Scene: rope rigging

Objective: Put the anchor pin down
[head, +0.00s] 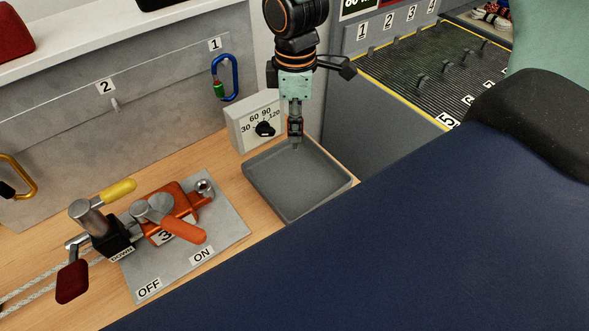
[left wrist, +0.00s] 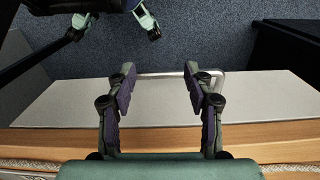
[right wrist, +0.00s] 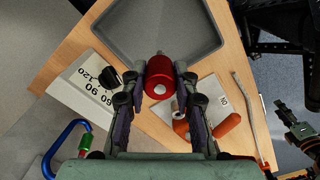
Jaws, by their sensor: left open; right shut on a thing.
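My right gripper (head: 295,127) points down over the grey tray (head: 290,190), near its back edge. It is shut on the anchor pin, whose red round head (right wrist: 159,76) with a grey centre shows between the fingers in the right wrist view. In the head view a small grey tip of the pin (head: 296,146) shows below the fingers. I cannot tell whether it touches the tray.
A dial box (head: 258,122) stands beside the tray's back left side. A metal plate (head: 215,240) with an orange lever device (head: 172,217) lies left of the tray. A blue carabiner (head: 235,72) hangs on the panel behind. The tray floor looks empty.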

